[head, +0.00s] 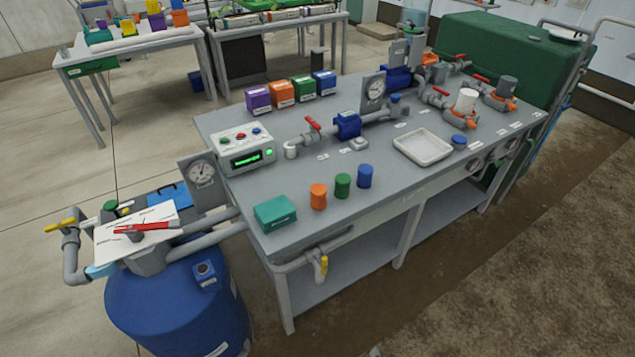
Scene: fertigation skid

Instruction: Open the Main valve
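Several valves are in the head view, and their labels are too small to read, so I cannot tell which is the Main valve. A red-handled valve (312,125) stands on the grey bench beside a blue pump-like body (347,125). More red handles show at the back right, one of them a red lever (440,91). A long red lever (146,227) lies across a white plate on the blue tank (175,305). A yellow-handled valve (321,267) hangs at the bench's front, and another yellow handle (66,223) is at far left. My gripper is not in view.
The grey bench (240,190) carries a control box (243,150), gauges, coloured boxes, a white tray (422,146) and several coloured caps. A green tank (510,55) stands behind at right. The floor (430,310) before the bench is clear.

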